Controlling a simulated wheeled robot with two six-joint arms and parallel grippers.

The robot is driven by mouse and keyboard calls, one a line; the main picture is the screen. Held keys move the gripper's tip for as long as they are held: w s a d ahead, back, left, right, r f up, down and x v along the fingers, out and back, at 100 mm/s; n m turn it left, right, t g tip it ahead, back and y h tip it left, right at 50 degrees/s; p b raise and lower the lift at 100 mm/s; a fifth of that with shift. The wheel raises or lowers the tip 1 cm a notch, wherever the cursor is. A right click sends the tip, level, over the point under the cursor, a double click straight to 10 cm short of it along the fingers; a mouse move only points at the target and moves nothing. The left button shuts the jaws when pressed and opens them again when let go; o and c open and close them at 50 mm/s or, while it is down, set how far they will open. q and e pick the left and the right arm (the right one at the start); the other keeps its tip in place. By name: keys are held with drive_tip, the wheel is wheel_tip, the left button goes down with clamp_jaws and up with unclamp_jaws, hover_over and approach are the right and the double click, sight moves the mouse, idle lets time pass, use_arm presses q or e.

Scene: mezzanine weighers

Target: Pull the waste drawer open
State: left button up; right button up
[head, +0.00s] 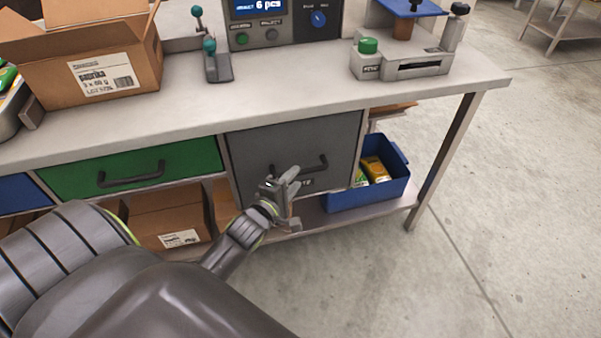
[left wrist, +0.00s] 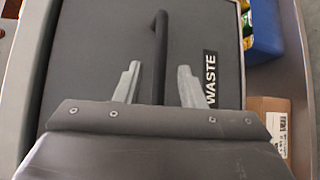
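The waste drawer (head: 298,141) is a grey front under the right part of the bench and looks shut. Its black bar handle (head: 312,165) is partly hidden by my left gripper (head: 284,192) in the head view. In the left wrist view, the drawer front (left wrist: 95,50) carries a black WASTE label (left wrist: 210,79). My left gripper (left wrist: 159,72) is open there, one finger on each side of the handle (left wrist: 159,50), with gaps on both sides. I cannot tell how far the fingers reach past the bar. My right gripper is in neither view.
A green drawer (head: 134,168) is left of the waste drawer. A blue bin (head: 366,195) with yellow packets stands on the lower shelf at right, beside cardboard boxes (head: 170,215). The benchtop (head: 300,95) overhangs the drawers. The floor (head: 400,285) in front is clear.

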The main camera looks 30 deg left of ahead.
sight(298, 175)
use_arm(q)
drive_tip(key=shift+w+a+f, duration=0.1)
drive_tip(key=shift+w+f, duration=0.05)
drive_tip(key=shift+w, duration=0.9)
drive_tip(key=shift+w+a+f, duration=0.1)
drive_tip(key=shift+w+f, duration=0.05)
drive_tip(key=shift+w, duration=0.85)
clamp_jaws()
